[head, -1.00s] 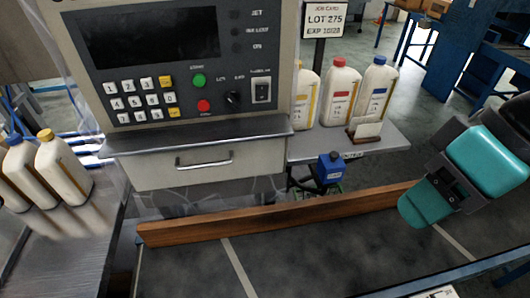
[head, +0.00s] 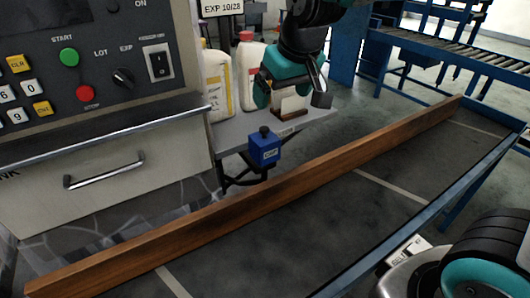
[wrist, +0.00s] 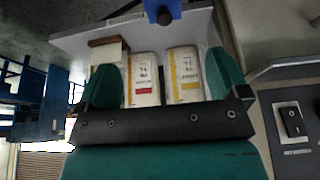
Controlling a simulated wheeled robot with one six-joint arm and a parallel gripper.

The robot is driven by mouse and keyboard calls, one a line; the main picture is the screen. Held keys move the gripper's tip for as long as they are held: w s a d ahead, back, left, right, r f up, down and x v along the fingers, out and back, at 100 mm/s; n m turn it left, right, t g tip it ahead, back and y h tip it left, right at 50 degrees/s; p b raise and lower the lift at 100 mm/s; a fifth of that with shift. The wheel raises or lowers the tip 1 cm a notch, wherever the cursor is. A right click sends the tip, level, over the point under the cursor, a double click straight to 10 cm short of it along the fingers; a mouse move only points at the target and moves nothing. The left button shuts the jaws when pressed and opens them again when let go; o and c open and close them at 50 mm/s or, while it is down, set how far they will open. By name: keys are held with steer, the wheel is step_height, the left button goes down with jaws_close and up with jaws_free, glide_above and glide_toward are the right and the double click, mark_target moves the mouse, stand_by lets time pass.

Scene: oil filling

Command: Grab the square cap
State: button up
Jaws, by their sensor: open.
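No cap can be made out clearly as square. A bottle (head: 216,85) with a yellow label stripe and a red-labelled bottle (head: 246,70) stand on the grey shelf (head: 226,136). The red-labelled bottle has a red cap (head: 245,37). My gripper (head: 291,92) is open, in front of the shelf's right part, and partly hides the red-labelled bottle. In the wrist view, my teal fingers (wrist: 163,80) are spread, with the red-labelled bottle (wrist: 144,80) and yellow-labelled bottle (wrist: 184,75) seen between them. No cap shows there. I see nothing held.
A blue box (head: 264,148) with a black knob is at the shelf's front edge. A brown holder (head: 291,113) with a white card stands beside the bottles. The control panel (head: 75,70) is left. A wooden rail (head: 260,200) borders the dark conveyor in front.

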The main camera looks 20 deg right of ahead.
mark_target(264, 137)
steer(key=x, duration=1.1)
steer(key=shift+s, duration=0.2)
steer(key=shift+a+p+x, duration=0.15)
steer(key=shift+p+x, duration=0.1)
steer(key=shift+x, duration=1.1)
steer(key=shift+a+p+x, duration=0.15)
steer(key=shift+p+x, duration=0.1)
steer(key=shift+x, duration=1.15)
steer(key=shift+s, duration=0.15)
steer(key=c, duration=1)
